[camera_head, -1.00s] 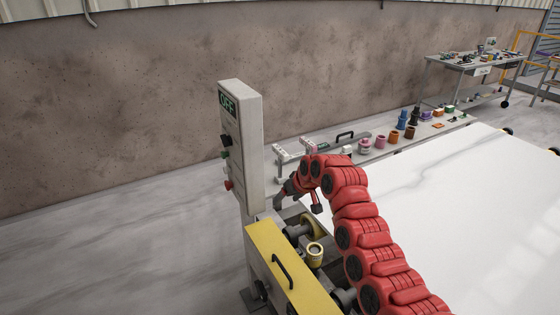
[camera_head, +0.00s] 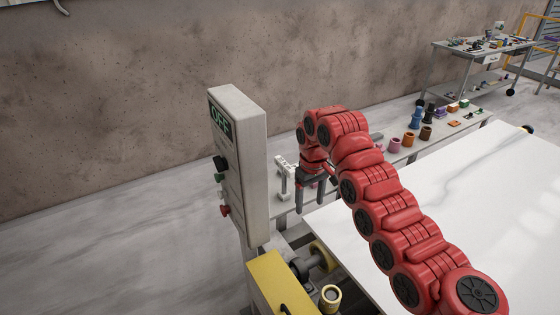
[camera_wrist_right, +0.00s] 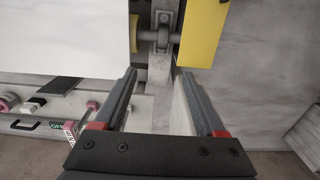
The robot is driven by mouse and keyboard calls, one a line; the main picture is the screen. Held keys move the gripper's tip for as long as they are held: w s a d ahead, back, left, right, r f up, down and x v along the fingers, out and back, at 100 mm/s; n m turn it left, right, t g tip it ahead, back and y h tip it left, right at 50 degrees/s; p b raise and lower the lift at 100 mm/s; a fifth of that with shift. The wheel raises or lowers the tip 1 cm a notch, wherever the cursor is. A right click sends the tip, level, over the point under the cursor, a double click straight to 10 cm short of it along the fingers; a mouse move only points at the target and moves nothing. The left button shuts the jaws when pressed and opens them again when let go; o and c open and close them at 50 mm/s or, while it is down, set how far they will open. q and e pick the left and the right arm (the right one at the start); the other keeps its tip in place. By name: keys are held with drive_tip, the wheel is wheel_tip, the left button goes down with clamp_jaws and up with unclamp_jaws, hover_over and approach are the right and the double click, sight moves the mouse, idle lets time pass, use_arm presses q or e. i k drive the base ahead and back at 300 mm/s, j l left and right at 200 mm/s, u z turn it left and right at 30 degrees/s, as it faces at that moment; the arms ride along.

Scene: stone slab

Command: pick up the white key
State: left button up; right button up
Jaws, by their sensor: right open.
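I cannot make out a white key for certain in either view. My right gripper (camera_head: 311,203) hangs fingers-down beside the control box, near the left corner of the slab. In the right wrist view my right gripper (camera_wrist_right: 157,76) has its two fingers apart, with nothing between them. My left gripper is not in view.
A grey control box (camera_head: 236,150) marked OFF, with coloured buttons, stands left of my arm. A yellow cover (camera_head: 268,285) and a roller lie below it. The white slab (camera_head: 440,190) fills the right. Cups (camera_head: 411,138) and small parts line the bench behind.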

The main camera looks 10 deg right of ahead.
sight(287, 170)
drive_tip(key=i, duration=1.15)
